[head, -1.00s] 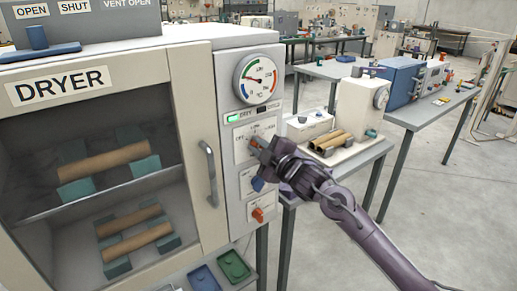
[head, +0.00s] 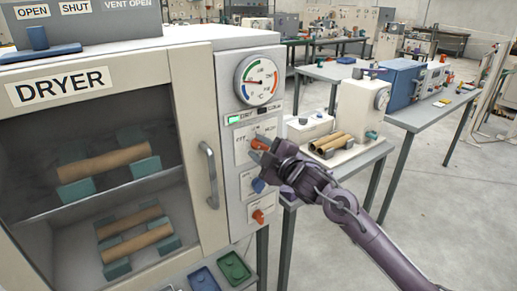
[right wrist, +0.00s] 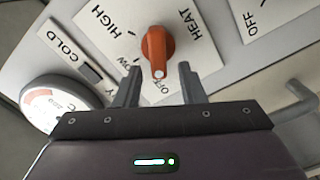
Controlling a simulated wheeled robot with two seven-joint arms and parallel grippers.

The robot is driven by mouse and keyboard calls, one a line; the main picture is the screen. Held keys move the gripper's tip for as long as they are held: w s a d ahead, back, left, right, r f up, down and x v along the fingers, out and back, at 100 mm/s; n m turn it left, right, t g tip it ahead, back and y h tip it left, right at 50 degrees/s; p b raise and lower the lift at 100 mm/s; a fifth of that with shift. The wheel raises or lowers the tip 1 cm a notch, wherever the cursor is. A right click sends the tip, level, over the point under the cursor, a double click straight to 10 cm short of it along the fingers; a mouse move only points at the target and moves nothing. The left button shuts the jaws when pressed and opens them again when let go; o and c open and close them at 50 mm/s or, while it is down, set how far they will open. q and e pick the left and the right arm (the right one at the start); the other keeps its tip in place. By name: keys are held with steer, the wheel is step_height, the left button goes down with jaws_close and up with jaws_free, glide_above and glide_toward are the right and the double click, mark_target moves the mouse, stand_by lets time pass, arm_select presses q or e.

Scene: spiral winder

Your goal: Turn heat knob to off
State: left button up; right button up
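The orange heat knob (head: 258,145) is on the dryer's control panel. In the right wrist view the heat knob (right wrist: 157,50) stands out from a white plate marked HEAT, HIGH, LOW and OFF. The white mark on its end is close to the OFF label, which is partly hidden by my gripper. My right gripper (right wrist: 157,85) is open, with one finger on each side of the knob's near end and gaps to both. In the head view my right gripper (head: 264,155) is just below and right of the knob. My left gripper is not in view.
A blue knob (head: 258,185) and an orange-red knob (head: 258,217) sit below on the same panel. The dryer door handle (head: 209,175) is to the left. The round gauge (head: 259,81) is above. A table with a white machine (head: 357,115) stands at the right.

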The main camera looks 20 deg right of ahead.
steer(key=b+v, duration=0.1)
steer(key=v, duration=0.6)
steer(key=shift+s+b, duration=0.15)
steer(key=shift+b, duration=0.25)
